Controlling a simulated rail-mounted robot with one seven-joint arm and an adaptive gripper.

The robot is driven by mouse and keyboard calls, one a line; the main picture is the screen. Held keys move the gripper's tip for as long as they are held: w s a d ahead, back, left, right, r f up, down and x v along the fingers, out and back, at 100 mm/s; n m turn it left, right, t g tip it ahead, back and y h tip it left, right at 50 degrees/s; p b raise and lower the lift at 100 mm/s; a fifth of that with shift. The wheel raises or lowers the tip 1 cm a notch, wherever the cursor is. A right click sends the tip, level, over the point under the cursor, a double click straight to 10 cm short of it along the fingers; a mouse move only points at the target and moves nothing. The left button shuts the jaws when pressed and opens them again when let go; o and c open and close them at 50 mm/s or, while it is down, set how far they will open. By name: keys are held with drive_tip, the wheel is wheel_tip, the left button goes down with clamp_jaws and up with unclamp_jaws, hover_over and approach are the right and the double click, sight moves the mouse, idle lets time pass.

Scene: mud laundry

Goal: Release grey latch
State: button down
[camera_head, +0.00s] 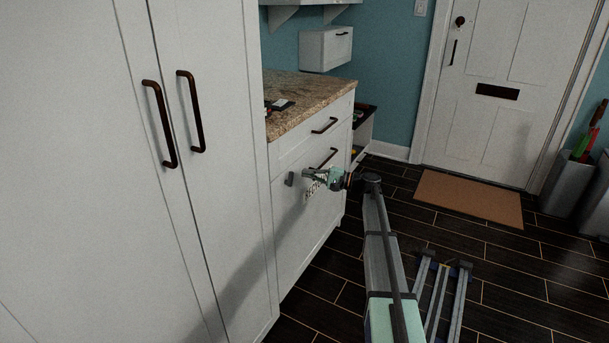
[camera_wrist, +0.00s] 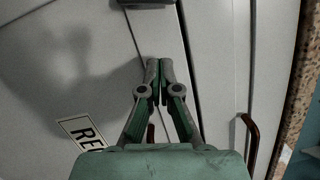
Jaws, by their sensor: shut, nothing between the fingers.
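The grey latch (camera_head: 290,179) is a small block on the white cabinet front below the granite counter. In the wrist view a dark grey piece at the top edge (camera_wrist: 146,2) appears to be the latch, cut off by the frame. My gripper (camera_head: 306,174) is just right of the latch in the head view. In the wrist view its fingertips (camera_wrist: 159,64) are together and empty, pointing toward the latch with a gap between. I cannot tell whether the fingertips touch the cabinet front. A label with black letters (camera_wrist: 84,131) is partly hidden behind my gripper.
Dark bar handles are on the drawer (camera_head: 325,126) and on the panel below it (camera_head: 323,159). A tall white cupboard (camera_head: 80,190) stands close at the left. The granite counter (camera_head: 315,95) is above. Dark floor and a brown doormat (camera_head: 468,199) lie at right.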

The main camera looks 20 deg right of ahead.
drive_tip(key=p+v, duration=0.1)
drive_tip(key=v, duration=0.8)
drive_tip(key=shift+s, duration=0.3)
drive_tip(key=shift+a+r, duration=0.1)
